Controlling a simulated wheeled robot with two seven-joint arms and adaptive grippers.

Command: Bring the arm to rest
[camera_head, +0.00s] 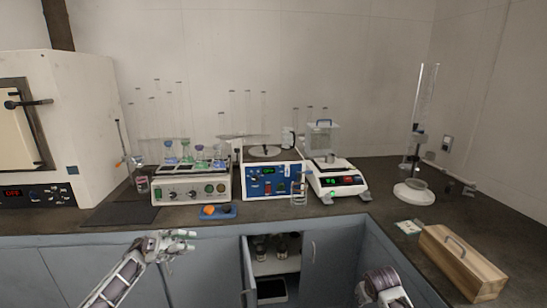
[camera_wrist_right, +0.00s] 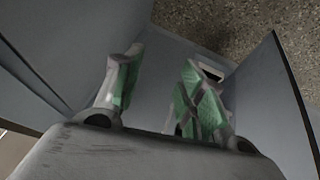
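My left gripper (camera_head: 188,240) is in front of the counter's front edge, over the grey cabinet fronts. Its fingers point right, stand slightly apart and hold nothing that I can see. My right arm (camera_head: 385,285) comes in at the bottom right of the head view, in front of the cabinet; its fingers are hidden there. In the right wrist view my right gripper (camera_wrist_right: 158,88) has its two green-padded fingers apart with nothing between them. Grey cabinet panels lie beyond them.
A cabinet door (camera_head: 249,272) stands open between my arms, with glassware on the shelf (camera_head: 275,267) inside. On the counter are a blue-fronted device (camera_head: 273,183), a balance (camera_head: 338,181), a stirrer plate (camera_head: 192,191) and a wooden box (camera_head: 462,266) at right.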

